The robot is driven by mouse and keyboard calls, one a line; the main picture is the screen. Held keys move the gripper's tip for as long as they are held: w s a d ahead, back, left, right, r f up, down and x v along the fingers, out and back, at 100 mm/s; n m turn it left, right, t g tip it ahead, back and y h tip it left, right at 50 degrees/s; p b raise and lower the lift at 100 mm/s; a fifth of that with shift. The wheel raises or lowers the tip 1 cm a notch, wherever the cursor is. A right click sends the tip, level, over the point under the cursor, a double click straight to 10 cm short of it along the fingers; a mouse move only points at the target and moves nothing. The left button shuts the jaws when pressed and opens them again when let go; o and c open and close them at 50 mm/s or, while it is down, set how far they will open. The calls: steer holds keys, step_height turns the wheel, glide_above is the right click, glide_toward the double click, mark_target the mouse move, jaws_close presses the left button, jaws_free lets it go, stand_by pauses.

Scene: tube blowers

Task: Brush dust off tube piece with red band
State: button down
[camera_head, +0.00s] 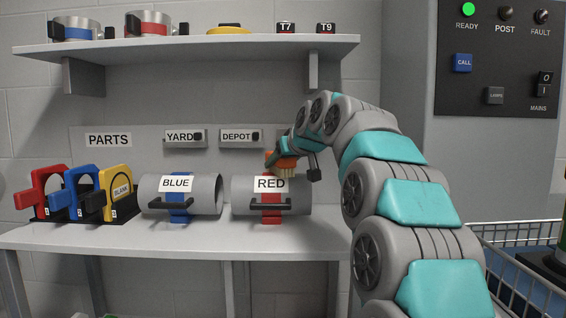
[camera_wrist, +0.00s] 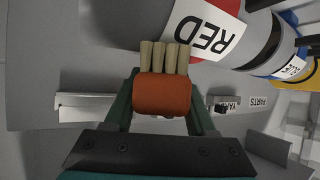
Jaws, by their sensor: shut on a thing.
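The grey tube piece with a red band (camera_head: 301,196) lies on its side on the lower shelf, with a white RED label and a black handle on its front. Its RED label (camera_wrist: 207,32) also shows in the wrist view, upside down. My gripper (camera_head: 282,160) is shut on a brush with an orange body (camera_wrist: 162,94) and pale bristles (camera_wrist: 165,58). The bristles point down at the top of the tube, by the label. I cannot tell whether they touch it. No dust is clear to see on the tube.
The tube with a blue band (camera_head: 207,193) lies just left. Red, blue and yellow holders (camera_head: 113,190) stand further left. Wall boxes marked YARD (camera_head: 185,138) and DEPOT (camera_head: 240,138) sit behind, under an upper shelf (camera_head: 200,47). A wire basket (camera_head: 515,270) is at right.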

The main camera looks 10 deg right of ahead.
steer(key=shift+r+p, duration=2.1)
steer(key=shift+r, duration=0.95)
steer(key=shift+r, duration=1.45)
